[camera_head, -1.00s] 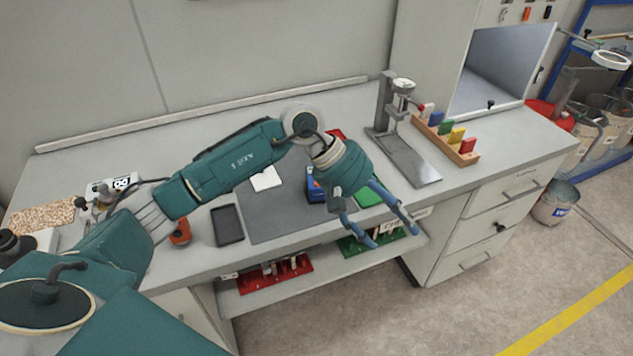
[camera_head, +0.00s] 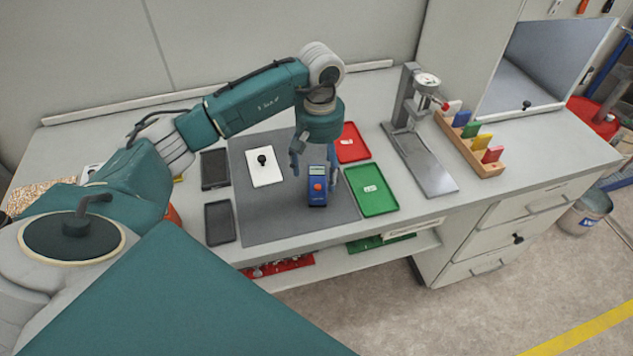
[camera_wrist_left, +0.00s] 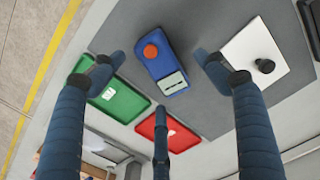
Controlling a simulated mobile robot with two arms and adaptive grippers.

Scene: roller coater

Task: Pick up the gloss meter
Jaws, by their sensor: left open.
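The gloss meter is a blue handheld block (camera_head: 317,187) with an orange-red button and a small display. It lies on the grey mat (camera_head: 270,220) on the bench. It also shows in the left wrist view (camera_wrist_left: 160,62), between my spread fingers. My left gripper (camera_head: 314,170) points down above and just behind the meter, open and empty, with blue fingers on either side of it. In the left wrist view the left gripper (camera_wrist_left: 160,75) shows its fingers apart from the meter. My right gripper is out of view.
A green tray (camera_head: 373,190) and a red tray (camera_head: 351,143) lie right of the meter. A white panel with a black knob (camera_head: 265,170) and dark trays (camera_head: 220,222) lie left. A gauge stand (camera_head: 420,160) and a wooden rack of coloured pieces (camera_head: 470,145) stand further right.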

